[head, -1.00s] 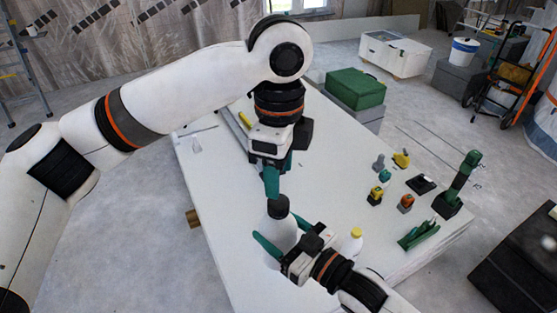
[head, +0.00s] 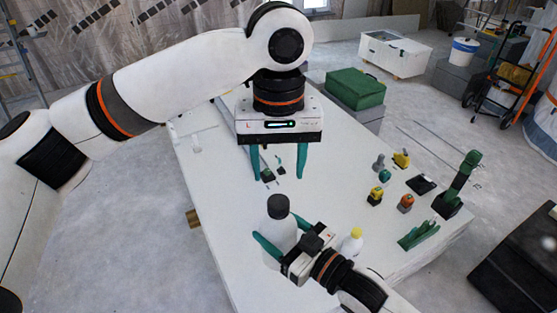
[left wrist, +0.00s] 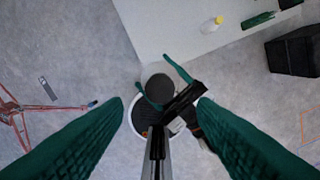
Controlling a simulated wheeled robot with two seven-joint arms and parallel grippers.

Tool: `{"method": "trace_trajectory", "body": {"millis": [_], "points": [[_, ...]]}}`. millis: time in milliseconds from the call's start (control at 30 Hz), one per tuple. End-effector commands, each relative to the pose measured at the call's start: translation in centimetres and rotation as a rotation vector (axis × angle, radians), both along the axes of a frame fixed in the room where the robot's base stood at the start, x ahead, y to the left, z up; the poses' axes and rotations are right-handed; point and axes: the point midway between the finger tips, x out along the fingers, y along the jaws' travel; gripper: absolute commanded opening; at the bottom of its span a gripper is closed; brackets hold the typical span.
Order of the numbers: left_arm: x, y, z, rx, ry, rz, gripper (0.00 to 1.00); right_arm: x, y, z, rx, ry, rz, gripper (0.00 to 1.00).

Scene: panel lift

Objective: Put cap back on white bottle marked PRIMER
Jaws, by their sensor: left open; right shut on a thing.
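My right gripper (head: 274,229) is shut on the bottle's body from the right, one green finger on each side. My left gripper (head: 279,178) is open and empty above the cap, fingers pointing down and apart from it. In the left wrist view its two fingers flank the cap.
A small white bottle with a yellow cap (head: 352,242) stands right of my right gripper.

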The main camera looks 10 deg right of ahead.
Motion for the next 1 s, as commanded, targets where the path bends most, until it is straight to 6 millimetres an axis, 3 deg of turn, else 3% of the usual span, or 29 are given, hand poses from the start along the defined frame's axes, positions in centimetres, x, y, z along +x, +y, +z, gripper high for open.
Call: {"method": "trace_trajectory", "body": {"millis": [467,1000], "points": [[0.0,0.0,-0.3,0.0,0.0,0.026,0.52,0.0,0.0,0.2,0.002,-0.004,0.0,0.0],[0.0,0.0,-7.4,0.0,0.0,0.025,0.52,0.0,0.0,0.2,0.002,-0.004,0.0,0.0]]}}
